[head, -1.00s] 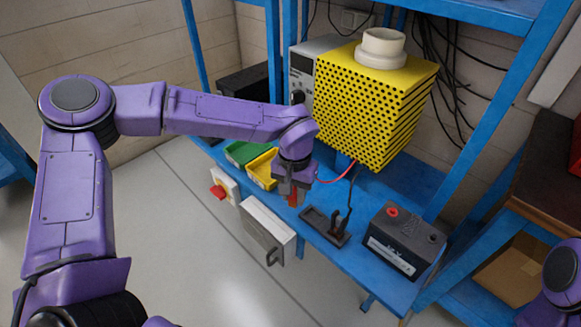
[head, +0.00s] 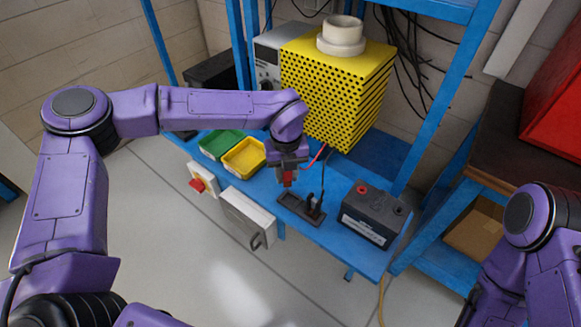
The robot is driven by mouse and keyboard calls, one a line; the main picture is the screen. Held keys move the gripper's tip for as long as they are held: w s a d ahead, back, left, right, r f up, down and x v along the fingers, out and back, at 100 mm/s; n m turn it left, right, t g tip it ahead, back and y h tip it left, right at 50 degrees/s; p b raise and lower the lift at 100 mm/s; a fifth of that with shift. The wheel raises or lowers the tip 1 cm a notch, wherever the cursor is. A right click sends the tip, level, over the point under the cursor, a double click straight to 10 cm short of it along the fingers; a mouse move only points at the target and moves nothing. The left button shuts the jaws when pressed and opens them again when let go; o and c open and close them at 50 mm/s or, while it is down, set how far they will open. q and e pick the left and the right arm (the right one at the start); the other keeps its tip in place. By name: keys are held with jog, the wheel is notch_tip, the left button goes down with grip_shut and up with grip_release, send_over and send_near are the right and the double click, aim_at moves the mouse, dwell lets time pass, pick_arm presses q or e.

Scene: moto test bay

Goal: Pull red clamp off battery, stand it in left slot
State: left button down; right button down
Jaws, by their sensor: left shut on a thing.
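My left gripper (head: 289,170) is shut on the red clamp (head: 289,179), which hangs below the jaws with a red cable running up behind it. The gripper hides most of the clamp. It is just above and behind the left end of the dark slotted holder (head: 290,200); I cannot tell if they touch. A black clamp (head: 314,206) stands upright in the holder's right part. The black battery (head: 370,218) stands to the right, its red terminal (head: 362,190) bare. My right arm shows at the lower right, but its gripper is out of frame.
The yellow perforated box (head: 335,90) stands behind the holder. A green bin (head: 220,144) and a yellow bin (head: 243,158) are left of my left gripper. A grey box (head: 247,217) with a handle and a red switch (head: 198,184) are on the blue bench's front edge.

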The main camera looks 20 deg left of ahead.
pick_arm(q)
jog(key=n, duration=0.7)
jog(key=shift+w+d+r, duration=0.1)
jog(key=shift+w+d, duration=0.1)
jog(key=shift+d, duration=0.15)
jog(key=shift+n, duration=0.6)
jog(key=shift+f+b, duration=2.15)
jog(key=shift+f, duration=1.3)
jog(key=shift+f+b, duration=0.7)
jog(key=shift+f, duration=0.3)
jog(key=c, duration=0.8)
grip_release()
jog(key=shift+r, duration=0.1)
notch_tip(320, 180, up, 10)
jog(key=shift+r+b, duration=0.2)
jog(key=shift+b, duration=0.55)
